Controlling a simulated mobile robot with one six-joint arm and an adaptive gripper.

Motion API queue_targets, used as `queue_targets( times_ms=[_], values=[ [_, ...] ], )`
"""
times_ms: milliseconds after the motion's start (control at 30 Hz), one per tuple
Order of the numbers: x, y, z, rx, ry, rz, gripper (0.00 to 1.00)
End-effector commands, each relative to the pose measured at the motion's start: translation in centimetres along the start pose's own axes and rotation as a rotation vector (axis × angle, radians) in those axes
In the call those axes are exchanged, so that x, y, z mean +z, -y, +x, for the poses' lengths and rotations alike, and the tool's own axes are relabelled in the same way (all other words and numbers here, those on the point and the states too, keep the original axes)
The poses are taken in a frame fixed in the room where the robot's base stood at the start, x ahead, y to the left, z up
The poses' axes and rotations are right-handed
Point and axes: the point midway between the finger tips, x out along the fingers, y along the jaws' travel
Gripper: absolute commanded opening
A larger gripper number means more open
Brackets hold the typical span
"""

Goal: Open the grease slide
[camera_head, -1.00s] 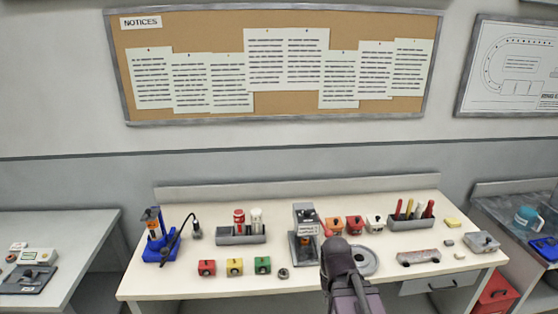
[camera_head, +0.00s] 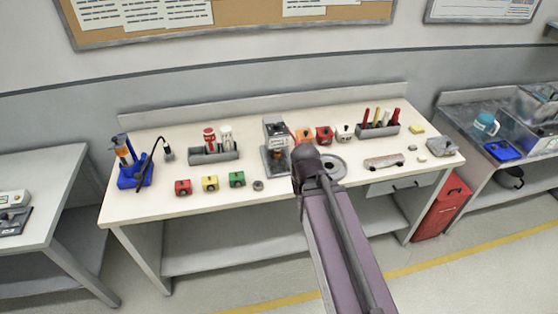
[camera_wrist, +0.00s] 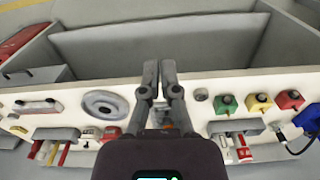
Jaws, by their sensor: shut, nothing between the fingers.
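I cannot tell for sure which part is the grease slide. A grey upright device (camera_head: 274,133) with a label stands mid-bench, left of my arm in the head view. A blue stand (camera_head: 133,175) with an orange cylinder stands at the bench's left end; its blue part also shows at the right edge of the wrist view (camera_wrist: 309,120). A drawer (camera_head: 402,184) with a dark handle is under the bench top at the right. My gripper (camera_wrist: 160,66) is shut and empty above the bench in the wrist view. In the head view my arm hides it.
The bench top (camera_head: 190,209) carries red (camera_head: 183,188), yellow (camera_head: 210,184) and green (camera_head: 237,179) blocks, a round grey disc (camera_head: 334,166), a bottle holder (camera_head: 214,155) and a tool rack (camera_head: 378,130). A red bin (camera_head: 441,208) stands on the floor at the right.

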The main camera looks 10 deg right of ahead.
Motion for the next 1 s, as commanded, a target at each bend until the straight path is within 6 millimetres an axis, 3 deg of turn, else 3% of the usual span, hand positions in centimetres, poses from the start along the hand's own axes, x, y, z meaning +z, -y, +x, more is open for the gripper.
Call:
queue_targets(
  times_ms=[33, 200, 233, 367, 467, 800, 1000],
  values=[
    [-0.1, 0.0, 0.0, 0.0, 0.0, 0.002, 0.24],
    [-1.6, 0.0, -0.1, -0.001, -0.002, 0.042, 0.74],
    [-2.2, 0.0, -0.1, -0.002, -0.003, 0.057, 0.76],
    [-5.6, 0.0, -0.3, -0.005, -0.007, 0.159, 0.76],
    [-9.2, 0.1, -0.5, -0.009, -0.011, 0.274, 0.76],
    [-23.1, 0.1, -1.2, -0.029, -0.022, 0.75, 0.76],
    [-28.6, 0.1, -1.4, -0.041, -0.025, 0.962, 0.76]
  ],
)
